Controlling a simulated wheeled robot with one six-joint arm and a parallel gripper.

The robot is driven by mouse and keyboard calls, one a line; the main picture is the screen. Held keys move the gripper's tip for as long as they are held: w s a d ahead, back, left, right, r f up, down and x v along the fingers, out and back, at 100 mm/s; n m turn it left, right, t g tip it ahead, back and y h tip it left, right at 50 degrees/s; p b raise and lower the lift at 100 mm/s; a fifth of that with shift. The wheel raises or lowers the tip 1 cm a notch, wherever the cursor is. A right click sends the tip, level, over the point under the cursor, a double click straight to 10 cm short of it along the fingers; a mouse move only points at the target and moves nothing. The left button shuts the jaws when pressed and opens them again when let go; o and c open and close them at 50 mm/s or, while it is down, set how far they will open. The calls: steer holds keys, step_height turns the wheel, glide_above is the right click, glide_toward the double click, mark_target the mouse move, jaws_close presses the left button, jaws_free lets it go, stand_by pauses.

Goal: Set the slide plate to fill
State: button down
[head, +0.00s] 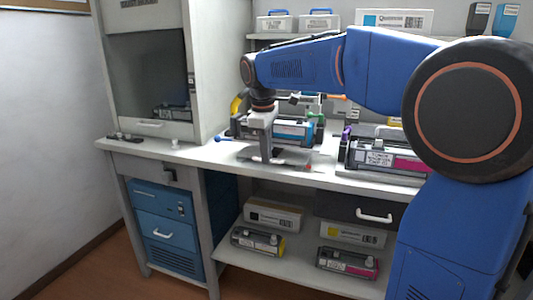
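My gripper (264,150) points down over the workbench, below the black wrist joint, in front of a cartridge with a cyan label (291,130). Its fingertips blend with a low grey plate or bracket on the bench, so I cannot tell whether they touch it or are open or shut. The cyan-labelled cartridge sits in a fixture with green parts at its right end and is partly hidden by the gripper. I cannot clearly make out the slide plate or any fill marking.
A magenta-labelled toner cartridge (385,158) lies on the bench at right. A grey cabinet (222,70) with an open-fronted bay stands at left, holding another cartridge (173,112). Cartridges with yellow (258,241) and magenta (347,263) labels lie on the lower shelf. My arm hides much of the right side.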

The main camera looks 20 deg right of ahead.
steer(key=w+d, duration=0.2)
steer(key=w, duration=0.2)
steer(key=w+d, duration=0.6)
steer(key=w, duration=0.1)
steer(key=shift+w+d+r, duration=0.1)
steer(key=shift+w+d, duration=0.05)
steer(key=shift+w, duration=0.15)
steer(key=c, duration=1.8)
jaws_free()
steer(key=shift+w+d, duration=0.1)
steer(key=shift+c, duration=0.2)
steer(key=s+r, duration=0.1)
steer(key=r, duration=0.4)
steer(key=a+r, duration=0.1)
steer(key=r, duration=0.5)
steer(key=s+r, duration=0.1)
steer(key=r, duration=0.5)
steer(key=shift+s+a, duration=0.3)
steer(key=shift+a, duration=0.1)
